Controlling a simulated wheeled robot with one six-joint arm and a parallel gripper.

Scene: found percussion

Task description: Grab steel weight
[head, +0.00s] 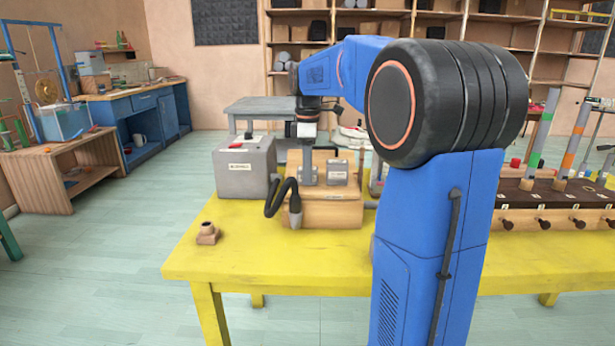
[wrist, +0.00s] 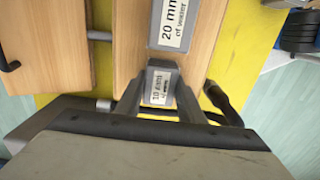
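A small grey block with a white label reading 10 mm of water (wrist: 160,85) lies between the fingers of my gripper (wrist: 160,98) in the wrist view. The fingers stand close along both its sides, and I cannot tell whether they touch it. A larger grey block labelled 20 mm of water (wrist: 172,22) lies just beyond on the wooden box; it also shows in the head view (head: 338,172). In the head view my gripper (head: 308,178) points down at the wooden box (head: 325,214), left of this larger block. The fingertips are hard to make out there.
The box stands on a yellow table (head: 270,260). A grey labelled case (head: 243,168) stands left of it, with a dark hose (head: 278,198) between. A small brown fitting (head: 207,234) sits at the table's left. A dark rack with tubes (head: 560,200) is at the right.

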